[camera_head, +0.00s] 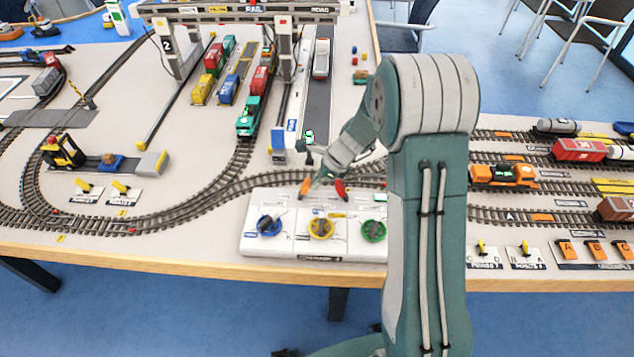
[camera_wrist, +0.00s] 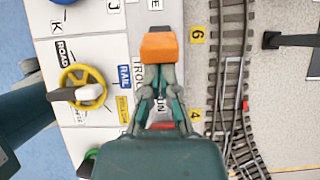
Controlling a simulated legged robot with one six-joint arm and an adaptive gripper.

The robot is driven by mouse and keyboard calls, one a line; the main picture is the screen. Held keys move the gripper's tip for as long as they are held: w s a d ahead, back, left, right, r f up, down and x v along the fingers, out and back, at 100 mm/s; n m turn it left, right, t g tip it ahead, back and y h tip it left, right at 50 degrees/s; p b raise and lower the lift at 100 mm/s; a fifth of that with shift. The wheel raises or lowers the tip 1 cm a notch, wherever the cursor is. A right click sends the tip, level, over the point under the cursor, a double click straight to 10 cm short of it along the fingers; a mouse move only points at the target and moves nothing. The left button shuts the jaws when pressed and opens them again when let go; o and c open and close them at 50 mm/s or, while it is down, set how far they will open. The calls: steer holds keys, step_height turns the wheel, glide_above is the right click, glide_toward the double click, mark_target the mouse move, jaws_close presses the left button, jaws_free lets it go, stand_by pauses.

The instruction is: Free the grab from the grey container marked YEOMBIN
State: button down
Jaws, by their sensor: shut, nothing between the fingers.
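My gripper (camera_head: 322,178) is shut and empty, low over the control panel (camera_head: 277,246) at the table's front edge. In the wrist view the closed fingertips (camera_wrist: 160,72) are right beside an orange lever knob (camera_wrist: 158,46); I cannot tell if they touch. A red lever knob (camera_wrist: 162,126) shows on the other side of the fingers. In the head view the orange lever (camera_head: 305,187) and red lever (camera_head: 340,189) flank the gripper. The gantry crane (camera_head: 250,12) stands at the back, cut off by the frame top. The grab and a YEOMBIN marking cannot be made out.
The panel carries a blue wheel (camera_head: 269,224), a yellow wheel (camera_head: 321,228) and a green wheel (camera_head: 373,230). A grey container (camera_head: 46,82) rides a wagon at far left, its marking unreadable. An orange locomotive (camera_head: 503,175) stands to the right. Tracks run behind the panel.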

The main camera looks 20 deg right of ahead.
mark_target(300, 192)
steer(key=shift+w+a+r+g+h, duration=0.15)
steer(key=shift+a+r+g+h, duration=0.1)
steer(key=shift+a+h, duration=0.35)
steer(key=shift+w+a+r+g+h, duration=0.15)
steer(key=shift+a+r+h, duration=0.2)
steer(key=shift+h, duration=0.35)
steer(key=a+h, duration=0.1)
steer(key=a+g+h, duration=0.1)
steer(key=h, duration=0.1)
steer(key=shift+w+r, duration=0.1)
steer(key=shift+w, duration=0.2)
steer(key=shift+r, duration=0.1)
steer(key=shift+r, duration=0.75)
